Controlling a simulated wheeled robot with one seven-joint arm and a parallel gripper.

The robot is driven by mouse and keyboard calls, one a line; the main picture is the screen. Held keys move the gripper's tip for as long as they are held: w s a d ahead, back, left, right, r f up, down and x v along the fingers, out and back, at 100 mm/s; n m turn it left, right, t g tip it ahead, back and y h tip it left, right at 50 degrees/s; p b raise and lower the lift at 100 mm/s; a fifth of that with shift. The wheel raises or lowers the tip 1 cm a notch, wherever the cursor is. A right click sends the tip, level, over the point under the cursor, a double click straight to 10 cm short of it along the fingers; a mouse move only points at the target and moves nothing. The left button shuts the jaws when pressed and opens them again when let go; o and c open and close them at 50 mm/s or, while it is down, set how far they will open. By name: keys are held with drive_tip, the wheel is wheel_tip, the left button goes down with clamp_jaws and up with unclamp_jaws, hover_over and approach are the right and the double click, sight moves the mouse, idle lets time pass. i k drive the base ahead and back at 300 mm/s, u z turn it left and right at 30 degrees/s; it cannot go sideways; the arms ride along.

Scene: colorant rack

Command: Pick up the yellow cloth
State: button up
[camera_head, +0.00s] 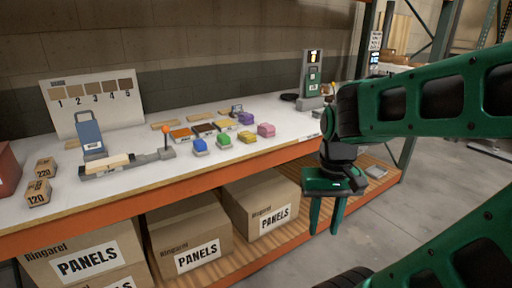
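The yellow cloth (246,137) is a small folded pad lying flat on the white bench top. It lies in a front row between a green cloth (223,142) and a pink cloth (266,130), with a blue cloth (200,147) farther left. My gripper (324,232) is green and points down in front of the bench edge, to the right of the yellow cloth and lower in the picture. Its two fingers are apart with nothing between them. The yellow cloth is in plain view and apart from my gripper.
A purple cloth (245,118) and brown and orange blocks (182,134) lie just behind. A grey clamp-like tool (106,166) with an orange-tipped lever is at left. A green device (312,78) stands at back right. Cardboard boxes (262,206) fill the shelf below the orange bench edge (150,189).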

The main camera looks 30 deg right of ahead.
sight(247, 137)
drive_tip(key=k, duration=0.7)
drive_tip(key=z, duration=0.4)
drive_tip(key=i, duration=2.15)
drive_tip(key=u, duration=0.85)
